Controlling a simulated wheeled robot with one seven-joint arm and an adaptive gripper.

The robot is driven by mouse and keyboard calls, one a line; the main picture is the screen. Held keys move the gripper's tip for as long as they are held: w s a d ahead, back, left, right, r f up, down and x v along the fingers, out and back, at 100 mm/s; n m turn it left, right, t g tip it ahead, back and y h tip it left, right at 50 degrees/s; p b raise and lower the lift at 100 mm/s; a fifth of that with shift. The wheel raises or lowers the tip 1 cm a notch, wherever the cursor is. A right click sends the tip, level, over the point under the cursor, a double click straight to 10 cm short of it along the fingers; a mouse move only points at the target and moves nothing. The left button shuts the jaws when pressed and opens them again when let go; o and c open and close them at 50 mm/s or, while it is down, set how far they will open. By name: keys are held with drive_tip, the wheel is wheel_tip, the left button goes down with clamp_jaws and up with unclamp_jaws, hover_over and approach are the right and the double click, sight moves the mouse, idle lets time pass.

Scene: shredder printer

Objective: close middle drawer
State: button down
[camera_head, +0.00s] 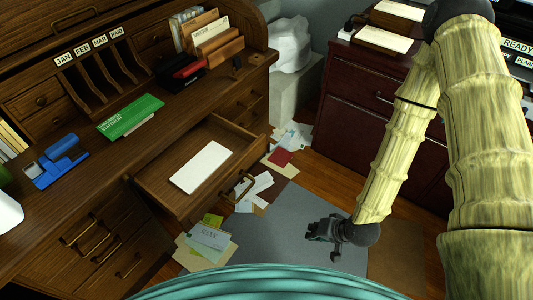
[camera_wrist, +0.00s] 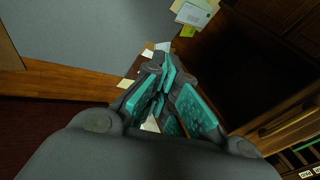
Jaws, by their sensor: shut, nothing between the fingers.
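The open middle drawer (camera_head: 155,177) sticks out from the wooden roll-top desk (camera_head: 110,150) in the head view. A white sheet (camera_head: 201,167) lies inside it. The drawer's front handle (camera_head: 243,186) faces right, toward my gripper. My gripper (camera_head: 312,231) is low over the grey floor mat, to the right of the drawer front and apart from it. In the wrist view, my gripper's teal-padded fingers (camera_wrist: 168,95) are closed together with nothing between them. Dark brown wood fills the right side of that view; I cannot tell which part of the desk it is.
Loose papers (camera_head: 207,237) lie on the floor below and beside the drawer. A dark red cabinet (camera_head: 350,98) stands at the back right. The grey mat (camera_head: 285,205) is mostly clear.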

drive_tip(key=w+a+r+m+t+y+b, duration=0.1)
drive_tip(key=w+r+t+y+b, duration=0.15)
drive_tip(key=w, duration=0.35)
drive_tip(key=w+a+r+m+t+y+b, duration=0.2)
drive_tip(key=w+b, duration=0.2)
drive_tip(key=w, duration=0.2)
drive_tip(key=t+y+b, duration=0.2)
drive_tip(key=y+b, duration=0.3)
approach(263, 139)
drive_tip(key=shift+m, duration=0.4)
drive_tip(key=b+x, duration=0.1)
drive_tip(key=x, duration=0.5)
drive_tip(key=shift+s+a, duration=0.1)
drive_tip(key=shift+a, duration=0.05)
drive_tip(key=shift+w+a+b, duration=0.3)
drive_tip(key=shift+a, duration=0.1)
drive_tip(key=shift+w, duration=0.1)
